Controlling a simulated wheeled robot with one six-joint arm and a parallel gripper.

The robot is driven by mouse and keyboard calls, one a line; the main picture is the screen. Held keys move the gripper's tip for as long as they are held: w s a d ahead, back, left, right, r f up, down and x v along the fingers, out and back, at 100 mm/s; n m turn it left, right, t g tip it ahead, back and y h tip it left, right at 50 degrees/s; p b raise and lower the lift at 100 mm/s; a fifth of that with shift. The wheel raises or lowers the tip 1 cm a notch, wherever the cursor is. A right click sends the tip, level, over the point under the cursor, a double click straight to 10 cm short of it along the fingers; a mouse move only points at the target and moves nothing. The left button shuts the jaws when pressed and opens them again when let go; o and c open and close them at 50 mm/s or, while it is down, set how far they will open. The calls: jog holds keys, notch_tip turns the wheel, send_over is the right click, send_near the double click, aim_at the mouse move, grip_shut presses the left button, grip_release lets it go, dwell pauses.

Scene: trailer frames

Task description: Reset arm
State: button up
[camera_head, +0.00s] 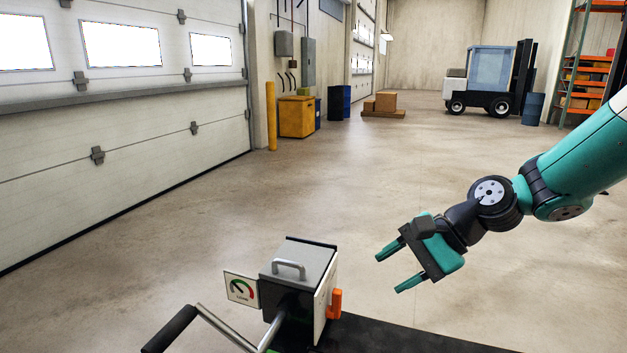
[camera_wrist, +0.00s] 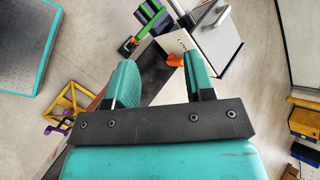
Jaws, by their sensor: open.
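My gripper (camera_head: 392,268) is at the right of the head view, at the end of my teal arm. Its two teal fingers are spread apart with nothing between them. In the wrist view the fingers (camera_wrist: 160,78) also stand apart and empty. A grey box with a handle (camera_head: 299,265) stands to the left of my gripper, with a clear gap between them. It also shows at the top of the wrist view (camera_wrist: 200,40). An orange lever (camera_head: 334,303) is on the box's side, and a gauge plate (camera_head: 241,288) is on its left.
A bar with a black grip (camera_head: 170,329) sticks out at the lower left. A white roller door (camera_head: 120,130) lines the left wall. A yellow bin (camera_head: 297,117), a forklift (camera_head: 490,80) and orange shelving (camera_head: 590,75) stand far back. The floor between is clear.

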jog(key=s+r+n+h+p, duration=0.1)
jog(key=s+r+n+p, duration=0.1)
jog(key=s+r+n, duration=0.2)
jog(key=s+r+n+h+p, duration=0.2)
jog(key=s+r+n, duration=0.2)
jog(key=s+n, duration=0.3)
jog(key=s+r+n+g+h+p, duration=0.1)
jog(key=s+r+n, duration=0.3)
jog(key=s, duration=0.7)
jog(key=shift+d+r+n+h+p, duration=0.4)
jog(key=shift+n+h, duration=0.2)
jog(key=shift+n, duration=0.2)
